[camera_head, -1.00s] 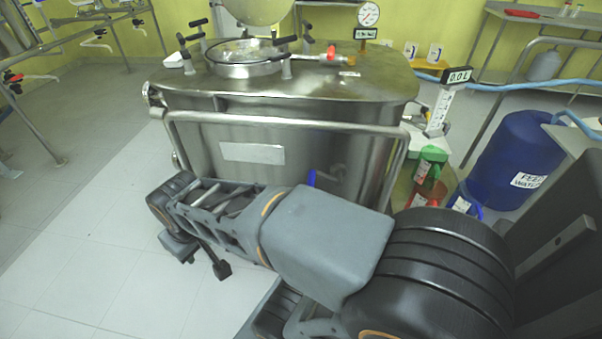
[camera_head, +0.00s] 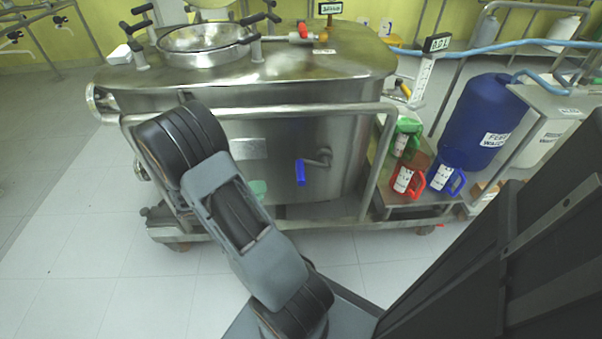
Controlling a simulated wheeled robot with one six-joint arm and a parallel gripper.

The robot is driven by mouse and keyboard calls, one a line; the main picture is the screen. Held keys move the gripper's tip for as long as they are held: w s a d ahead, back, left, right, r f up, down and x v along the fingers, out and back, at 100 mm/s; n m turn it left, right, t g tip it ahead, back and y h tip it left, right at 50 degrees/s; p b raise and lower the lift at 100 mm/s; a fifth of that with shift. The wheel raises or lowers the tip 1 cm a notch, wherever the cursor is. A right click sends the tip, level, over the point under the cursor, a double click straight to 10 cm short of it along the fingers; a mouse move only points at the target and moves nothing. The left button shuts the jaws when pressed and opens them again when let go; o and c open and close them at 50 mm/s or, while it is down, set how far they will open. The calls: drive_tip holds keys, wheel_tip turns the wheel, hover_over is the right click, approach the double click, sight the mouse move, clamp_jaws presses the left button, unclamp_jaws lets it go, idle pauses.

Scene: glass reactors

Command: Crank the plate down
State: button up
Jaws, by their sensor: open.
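I cannot tell any plate with a crank for certain in this view. A large steel vessel (camera_head: 280,110) stands in front of me. A blue handle (camera_head: 300,172) hangs from a metal fitting low on its front. A low metal platform (camera_head: 437,198) stands at the vessel's right, with jugs on it. My gripper is not in view; my arm rises in front of the vessel's left part, and its far end is hidden behind its own links.
A steel rail (camera_head: 345,109) runs along the vessel's front. A red jug (camera_head: 402,182) and a blue jug (camera_head: 441,178) stand on the platform. A blue drum (camera_head: 484,120) stands to the right. The floor (camera_head: 75,265) at the left is clear.

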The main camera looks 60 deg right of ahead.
sight(301, 169)
drive_tip(key=s+d+n+h+b, duration=0.1)
drive_tip(key=s+d+n, duration=0.1)
drive_tip(key=d, duration=0.2)
drive_tip(key=s+d+f+n+h+b, duration=0.1)
drive_tip(key=d+n+b, duration=0.1)
drive_tip(key=d, duration=0.3)
drive_tip(key=s+d+n+h+b, duration=0.1)
drive_tip(key=s+d+n, duration=0.1)
drive_tip(key=d, duration=0.3)
drive_tip(key=shift+s+d+f+h+b, duration=0.15)
drive_tip(key=shift+s+d+h+b, duration=0.05)
drive_tip(key=shift+s+h+b, duration=0.1)
drive_tip(key=shift+c, duration=0.4)
clamp_jaws()
